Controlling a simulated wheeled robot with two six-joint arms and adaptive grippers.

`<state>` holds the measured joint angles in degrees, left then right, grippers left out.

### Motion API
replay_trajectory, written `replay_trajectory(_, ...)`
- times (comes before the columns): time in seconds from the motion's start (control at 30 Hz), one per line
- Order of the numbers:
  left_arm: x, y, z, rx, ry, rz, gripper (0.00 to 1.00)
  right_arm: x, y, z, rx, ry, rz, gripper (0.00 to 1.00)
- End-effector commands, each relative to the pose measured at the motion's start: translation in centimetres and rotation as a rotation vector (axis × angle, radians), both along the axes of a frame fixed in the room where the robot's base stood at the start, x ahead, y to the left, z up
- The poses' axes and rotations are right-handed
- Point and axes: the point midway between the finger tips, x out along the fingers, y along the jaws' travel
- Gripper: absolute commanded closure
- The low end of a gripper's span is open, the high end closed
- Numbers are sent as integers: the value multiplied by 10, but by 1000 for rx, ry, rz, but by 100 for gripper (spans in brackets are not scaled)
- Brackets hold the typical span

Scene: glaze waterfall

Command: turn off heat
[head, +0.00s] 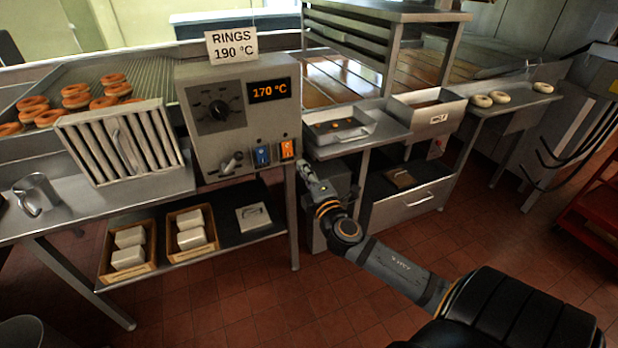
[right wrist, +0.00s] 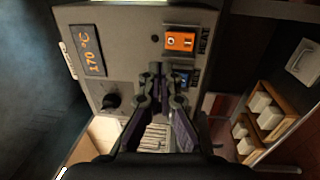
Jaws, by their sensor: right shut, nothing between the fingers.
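A grey control box (head: 240,125) carries an orange rocker switch (head: 287,149) and a blue rocker switch (head: 262,156) at its lower right. The orange switch (right wrist: 181,41) looks lit and is labelled HEAT in the right wrist view. The blue switch (right wrist: 186,77) there is partly hidden behind my fingers. The display (head: 270,90) reads 170 °C, and a black dial (head: 219,110) is left of it. My right gripper (head: 305,169) is shut and empty, just below and right of the orange switch in the head view. Contact with the box cannot be told. My left gripper is out of view.
A sign (head: 231,46) reading RINGS 190 °C stands on the box. A lever (head: 231,163) sticks out left of the switches. A slatted metal rack (head: 123,142) leans at the left. A steel counter (head: 380,132) with a tray (head: 340,128) stands right of my gripper.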

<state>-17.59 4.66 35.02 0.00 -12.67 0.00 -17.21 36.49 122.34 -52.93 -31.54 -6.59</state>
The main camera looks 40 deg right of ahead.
Motion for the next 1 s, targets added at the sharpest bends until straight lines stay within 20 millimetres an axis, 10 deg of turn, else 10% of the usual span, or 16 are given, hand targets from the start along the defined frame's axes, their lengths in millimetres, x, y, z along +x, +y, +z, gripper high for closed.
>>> replay_trajectory(0.17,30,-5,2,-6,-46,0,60,-23,6,3,-3,3,3,100)
replay_trajectory(0.83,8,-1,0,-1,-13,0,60,-28,6,3,2,1,-1,100)
replay_trajectory(1.0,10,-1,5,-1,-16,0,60,-23,-22,-49,75,103,-56,100)
